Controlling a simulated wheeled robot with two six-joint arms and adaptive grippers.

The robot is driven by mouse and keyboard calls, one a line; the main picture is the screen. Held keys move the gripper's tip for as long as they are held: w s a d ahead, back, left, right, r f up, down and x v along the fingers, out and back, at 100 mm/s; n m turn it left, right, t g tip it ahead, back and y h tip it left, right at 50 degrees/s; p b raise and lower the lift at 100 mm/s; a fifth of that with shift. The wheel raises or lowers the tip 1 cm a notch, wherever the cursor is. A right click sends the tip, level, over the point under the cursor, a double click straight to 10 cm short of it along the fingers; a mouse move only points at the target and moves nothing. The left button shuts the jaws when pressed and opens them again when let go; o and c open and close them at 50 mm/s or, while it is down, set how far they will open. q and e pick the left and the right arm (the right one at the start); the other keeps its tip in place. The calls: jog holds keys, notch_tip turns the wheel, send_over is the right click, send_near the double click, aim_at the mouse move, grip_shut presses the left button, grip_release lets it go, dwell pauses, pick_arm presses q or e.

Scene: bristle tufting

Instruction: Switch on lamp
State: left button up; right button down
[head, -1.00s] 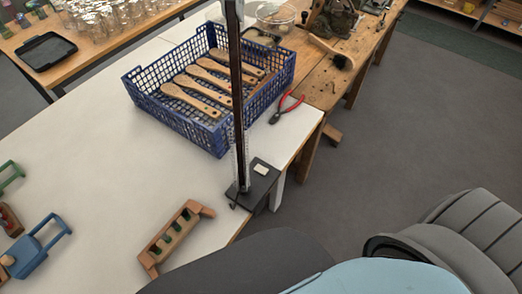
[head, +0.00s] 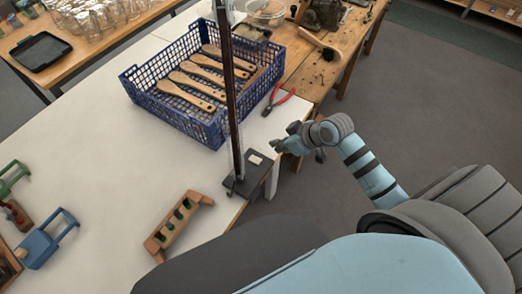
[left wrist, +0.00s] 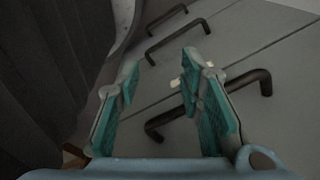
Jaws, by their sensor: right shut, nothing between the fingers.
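The lamp shows as a dark upright post (head: 230,90) on a black base (head: 240,187) at the white table's right edge. Its top is cut off by the frame. A small white switch-like piece (head: 256,159) sits on the base. My right gripper (head: 278,145) is shut and empty, just right of and beyond the base at the table edge, apart from the white piece. My left gripper (left wrist: 157,75) shows only in the left wrist view; its teal-padded fingers are apart with nothing between them, in front of a grey drawer front.
A blue crate (head: 135,83) with several wooden brushes stands behind the lamp. Red pliers (head: 277,101) lie beside it. A wooden rack (head: 178,226) lies left of the base. Dark drawer handles (left wrist: 252,80) are near my left gripper. The white table's middle is clear.

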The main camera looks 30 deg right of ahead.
jog(key=shift+a+r+n+y, duration=0.15)
jog(key=shift+a+r+n, duration=0.05)
jog(key=shift+r, duration=0.3)
jog(key=shift+a+r+n+y, duration=0.15)
jog(key=shift+r+n, duration=0.05)
jog(key=shift+r, duration=0.25)
jog(key=b, duration=0.2)
send_over(260, 160)
jog(key=f, duration=0.8)
jog(key=shift+w+f, duration=0.1)
jog(key=shift+w, duration=0.1)
notch_tip(260, 160, down, 3)
jog(key=shift+s+r, duration=0.15)
jog(key=shift+r, duration=0.05)
jog(key=shift+s+d+f, duration=0.1)
jog(key=shift+d+f, duration=0.05)
jog(key=shift+f, duration=0.4)
